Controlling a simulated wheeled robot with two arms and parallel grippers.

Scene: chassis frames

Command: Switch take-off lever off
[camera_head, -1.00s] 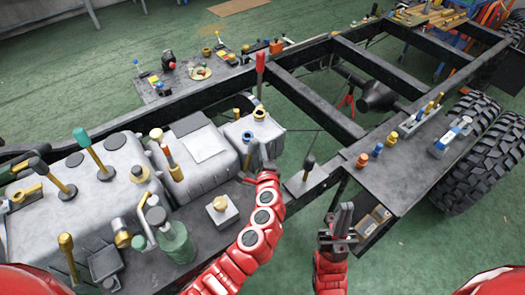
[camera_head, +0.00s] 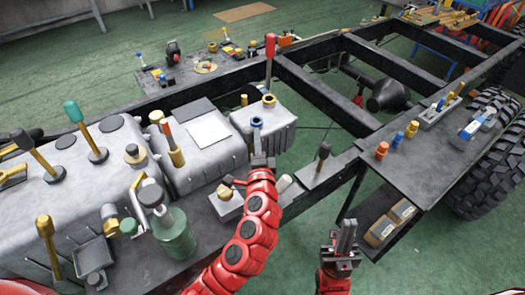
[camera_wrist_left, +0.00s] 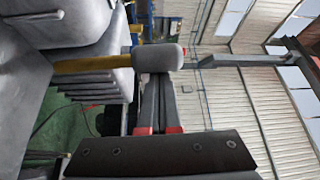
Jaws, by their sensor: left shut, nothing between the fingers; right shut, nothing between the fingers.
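My left gripper (camera_head: 257,145) is shut with nothing between its fingers. It is at the front of the grey boxes, just below a blue-topped part (camera_head: 256,122). In the left wrist view the closed fingers (camera_wrist_left: 158,95) point at a lever with a yellow shaft (camera_wrist_left: 95,63) and a rounded grey knob (camera_wrist_left: 158,58). The knob overlaps the fingertips there; I cannot tell whether they touch. Which lever is the take-off lever is not marked. My right gripper (camera_head: 346,232) is shut and empty, pointing up over the floor right of the left arm.
Several other levers stand nearby: a red-handled one (camera_head: 270,58), a green-handled one (camera_head: 84,128) and a black-knobbed one (camera_head: 321,158). A green glass bottle (camera_head: 174,232) stands left of my left arm. A dark side shelf (camera_head: 440,160) with fittings lies to the right.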

